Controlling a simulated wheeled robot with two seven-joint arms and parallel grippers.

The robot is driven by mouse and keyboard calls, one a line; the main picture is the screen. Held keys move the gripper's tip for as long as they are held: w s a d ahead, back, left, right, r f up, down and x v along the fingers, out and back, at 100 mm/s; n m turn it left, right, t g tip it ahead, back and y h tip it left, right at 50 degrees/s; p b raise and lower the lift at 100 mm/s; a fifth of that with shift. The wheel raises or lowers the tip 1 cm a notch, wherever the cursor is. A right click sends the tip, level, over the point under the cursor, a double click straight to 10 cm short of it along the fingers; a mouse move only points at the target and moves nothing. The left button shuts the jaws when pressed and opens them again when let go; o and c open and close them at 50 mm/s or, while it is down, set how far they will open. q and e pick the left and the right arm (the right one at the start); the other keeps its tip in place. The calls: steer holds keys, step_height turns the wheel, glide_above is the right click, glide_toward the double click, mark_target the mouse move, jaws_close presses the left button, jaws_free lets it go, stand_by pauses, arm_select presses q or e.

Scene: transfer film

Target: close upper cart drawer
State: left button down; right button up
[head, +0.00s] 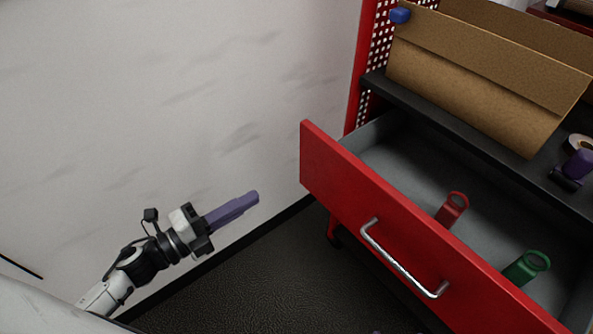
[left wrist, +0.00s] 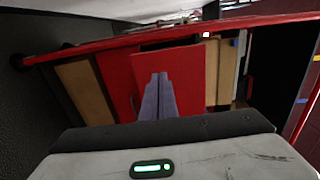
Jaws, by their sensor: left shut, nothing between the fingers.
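The upper cart drawer has a red front (head: 330,175) with a silver bar handle (head: 400,262). It stands pulled open, and its grey inside shows in the head view. A red bottle (head: 453,208) and a green bottle (head: 527,266) lie in it. My left gripper (head: 256,198), with purple fingers, is shut and empty. It is left of the drawer front, apart from it, in front of the wall. In the left wrist view the shut fingers (left wrist: 158,80) show against red cart surfaces (left wrist: 120,80). My right gripper is not in view.
A cardboard box (head: 480,75) stands on the dark cart top (head: 440,118) above the drawer, with a tape roll (head: 580,143) near the right edge. A pale wall (head: 180,90) is at the left. The dark floor (head: 270,280) between arm and cart is clear.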

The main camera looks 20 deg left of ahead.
mark_target(305, 166)
arm_select(q)
steer(key=x, duration=1.3)
steer(key=shift+s, duration=0.1)
